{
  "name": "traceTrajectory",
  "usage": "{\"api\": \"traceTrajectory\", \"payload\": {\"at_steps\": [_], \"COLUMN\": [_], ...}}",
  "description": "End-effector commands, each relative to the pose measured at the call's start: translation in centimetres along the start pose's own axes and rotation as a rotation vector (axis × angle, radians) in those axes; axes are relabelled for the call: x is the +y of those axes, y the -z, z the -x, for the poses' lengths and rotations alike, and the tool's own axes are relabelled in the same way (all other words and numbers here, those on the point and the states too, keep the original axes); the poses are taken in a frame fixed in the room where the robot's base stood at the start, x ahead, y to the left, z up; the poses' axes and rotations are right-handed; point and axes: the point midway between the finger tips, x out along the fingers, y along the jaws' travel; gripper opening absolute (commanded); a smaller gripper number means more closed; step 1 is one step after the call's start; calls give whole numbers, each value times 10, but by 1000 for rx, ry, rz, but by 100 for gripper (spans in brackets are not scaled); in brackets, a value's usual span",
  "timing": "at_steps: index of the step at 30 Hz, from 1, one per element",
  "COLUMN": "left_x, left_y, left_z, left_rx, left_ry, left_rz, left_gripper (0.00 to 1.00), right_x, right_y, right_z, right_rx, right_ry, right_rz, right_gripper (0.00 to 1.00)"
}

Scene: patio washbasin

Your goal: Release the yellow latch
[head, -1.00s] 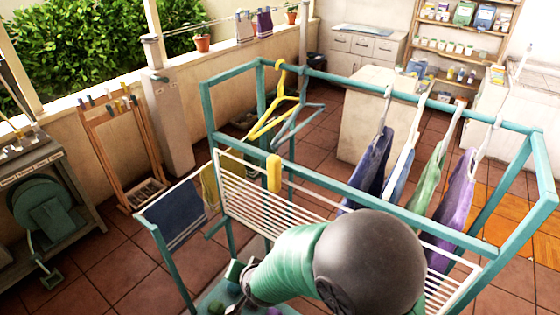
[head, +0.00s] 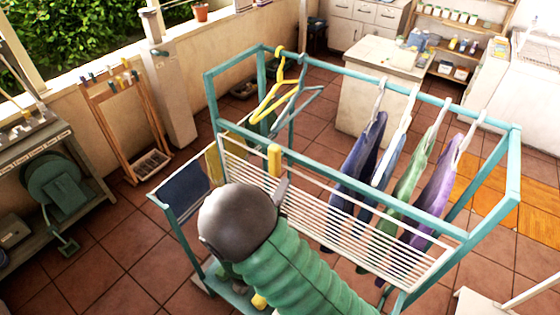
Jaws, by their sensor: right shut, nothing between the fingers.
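The yellow latch (head: 274,160) is a small upright block on the front teal rail of the drying rack, at the upper end of the white slatted panel (head: 330,215). My right arm, green and ribbed with a dark round joint, comes in from the bottom and covers part of the rack. My right gripper (head: 281,191) shows only as a small grey piece past the joint, just below the latch. It is shut and empty; whether it touches the latch I cannot tell. My left gripper is not in view.
The teal rack frame (head: 400,191) surrounds the panel. A yellow hanger (head: 272,98) and several garments (head: 402,185) hang from its back rail. A blue cloth (head: 183,190) hangs at the left. Tiled floor (head: 110,262) is free at the lower left.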

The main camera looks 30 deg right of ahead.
Motion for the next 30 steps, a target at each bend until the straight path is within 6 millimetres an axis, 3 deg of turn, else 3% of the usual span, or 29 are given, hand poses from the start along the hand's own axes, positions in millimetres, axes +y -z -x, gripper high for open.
{"api": "traceTrajectory", "payload": {"at_steps": [10,12,18,30], "left_x": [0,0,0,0], "left_y": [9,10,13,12], "left_z": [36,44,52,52], "left_rx": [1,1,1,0], "left_ry": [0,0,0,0], "left_rz": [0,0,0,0], "left_gripper": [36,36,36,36], "right_x": [-5,-6,-3,0], "right_y": [1,-14,-35,-39], "right_z": [-77,-79,-84,-84], "right_rx": [3,-3,-1,-1], "right_ry": [1,1,0,-1], "right_rz": [2,0,0,2], "right_gripper": [0,0,0,0]}}
